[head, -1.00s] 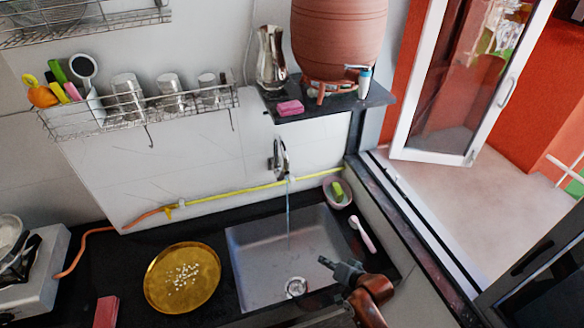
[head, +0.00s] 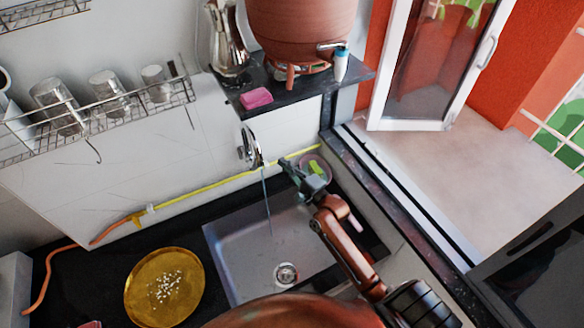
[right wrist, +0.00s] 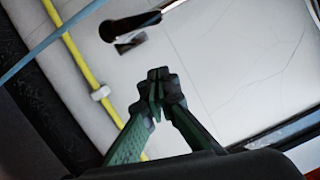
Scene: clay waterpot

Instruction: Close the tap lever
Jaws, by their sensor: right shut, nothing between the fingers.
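A chrome tap (head: 250,147) sticks out of the white wall above the sink, and a thin stream of water (head: 268,205) falls from it. I cannot make out its lever clearly. My right gripper (head: 284,163) is shut and empty, just right of the tap, over the back of the sink, apparently apart from it. In the right wrist view the shut fingertips (right wrist: 158,82) point at the wall, below a dark and shiny part of the tap (right wrist: 133,22). The water stream (right wrist: 50,42) crosses the upper left there. My left gripper is out of view.
A grey sink (head: 235,262) lies below, with a golden plate (head: 140,290) to its left. A yellow hose (head: 205,190) runs along the wall behind. A soap dish (head: 317,172) sits close beside the gripper. A shelf (head: 290,97) holds the clay waterpot (head: 300,30) above.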

